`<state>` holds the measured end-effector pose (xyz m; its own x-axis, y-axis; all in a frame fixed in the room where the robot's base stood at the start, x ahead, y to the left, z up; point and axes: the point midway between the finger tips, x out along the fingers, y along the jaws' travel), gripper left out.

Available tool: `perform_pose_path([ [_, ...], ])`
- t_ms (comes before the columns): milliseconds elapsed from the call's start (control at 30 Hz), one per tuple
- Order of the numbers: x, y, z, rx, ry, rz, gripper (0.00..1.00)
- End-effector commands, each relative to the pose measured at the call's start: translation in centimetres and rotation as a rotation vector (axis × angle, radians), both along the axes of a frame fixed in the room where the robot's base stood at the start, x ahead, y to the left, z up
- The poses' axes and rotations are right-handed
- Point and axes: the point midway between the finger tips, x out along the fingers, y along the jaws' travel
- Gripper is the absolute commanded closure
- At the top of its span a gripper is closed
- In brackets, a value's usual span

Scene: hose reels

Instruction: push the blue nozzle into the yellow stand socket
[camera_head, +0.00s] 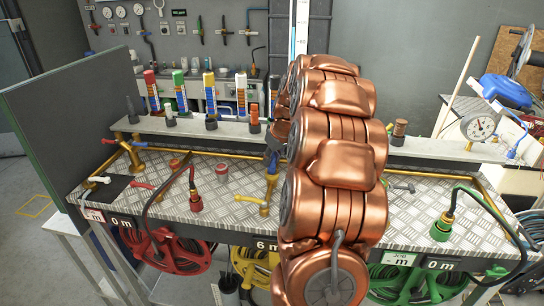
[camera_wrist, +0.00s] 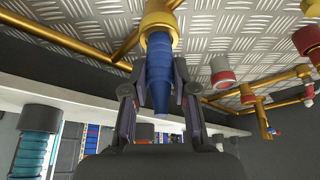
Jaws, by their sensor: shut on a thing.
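The blue nozzle (camera_wrist: 159,62) is between the two dark fingers of my gripper (camera_wrist: 157,82) in the wrist view. My gripper is shut on it. The nozzle's wide end meets the yellow stand socket (camera_wrist: 158,20), in line with it; how deep it sits inside I cannot tell. The nozzle's narrow end points back toward my palm. In the head view my copper arm hides most of this spot. Only a bit of blue (camera_head: 272,154) shows beside the arm, above a yellow post (camera_head: 272,178).
A tread-plate bench (camera_head: 340,232) carries yellow pipes, a red nozzle (camera_head: 195,200) and a green nozzle (camera_head: 443,226) on hoses. A raised grey shelf (camera_head: 185,127) behind holds several small parts. A pressure gauge (camera_head: 479,126) stands at right. Hose reels hang below the front edge.

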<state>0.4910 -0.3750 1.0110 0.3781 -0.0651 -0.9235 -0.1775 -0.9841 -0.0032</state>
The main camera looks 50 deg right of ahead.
Motion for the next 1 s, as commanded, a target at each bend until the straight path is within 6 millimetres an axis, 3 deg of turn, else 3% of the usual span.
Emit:
perform_pose_path([
  [333, 0.01, 0.04, -0.48, 0.001, 0.000, 0.001, 1.00],
  [367, 0.01, 0.03, -0.39, 0.000, 0.000, 0.001, 0.71],
  [600, 0.00, 0.03, -0.32, 0.000, 0.001, 0.001, 0.48],
  [1000, -0.03, 0.02, 0.27, 0.000, 0.001, 0.000, 0.48],
])
